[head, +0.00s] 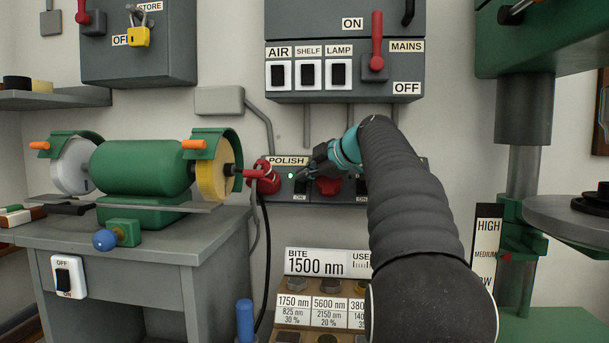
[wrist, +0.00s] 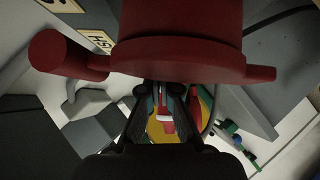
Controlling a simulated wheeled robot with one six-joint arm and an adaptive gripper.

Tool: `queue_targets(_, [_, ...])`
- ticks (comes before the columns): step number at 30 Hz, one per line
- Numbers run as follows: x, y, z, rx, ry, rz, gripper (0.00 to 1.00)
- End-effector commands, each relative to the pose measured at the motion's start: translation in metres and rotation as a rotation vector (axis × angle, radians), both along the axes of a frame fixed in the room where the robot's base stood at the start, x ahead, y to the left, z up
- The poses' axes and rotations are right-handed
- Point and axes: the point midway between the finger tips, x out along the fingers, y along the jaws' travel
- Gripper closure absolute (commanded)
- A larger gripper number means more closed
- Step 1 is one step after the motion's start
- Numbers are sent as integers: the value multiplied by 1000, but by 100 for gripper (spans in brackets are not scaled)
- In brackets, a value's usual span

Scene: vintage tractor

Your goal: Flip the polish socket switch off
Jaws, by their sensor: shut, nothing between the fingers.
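The polish socket (head: 262,180) is red and sits at the left of a grey wall panel under a "POLISH" label (head: 287,161). A small green lamp (head: 291,176) glows beside it. The polish switch (head: 300,187) is a dark rocker right of the lamp, with "ON" printed below; my gripper partly covers it and its tilt is unclear. My gripper (head: 308,171) is shut and empty, just in front of and above this switch; contact cannot be told. In the wrist view, my fingers (wrist: 167,110) point past a large red body that hides much of the panel.
Another red socket (head: 328,187) lies below my gripper. A grey switch box (head: 345,80) with a red mains lever hangs above. The green grinder (head: 142,168) stands on a bench at left. A label rack (head: 322,307) stands below; a green drill press (head: 525,190) is at right.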

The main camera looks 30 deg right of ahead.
Motion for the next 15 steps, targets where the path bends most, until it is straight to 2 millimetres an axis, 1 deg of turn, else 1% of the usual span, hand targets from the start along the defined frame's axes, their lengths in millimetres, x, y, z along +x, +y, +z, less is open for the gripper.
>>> queue_targets(2, [4,-3,-6,1,1,0,100])
queue_targets(3, [3,-2,-2,0,1,0,100])
queue_targets(10, [3,-2,-2,1,2,0,100])
queue_targets(15, [3,-2,3,1,2,0,100])
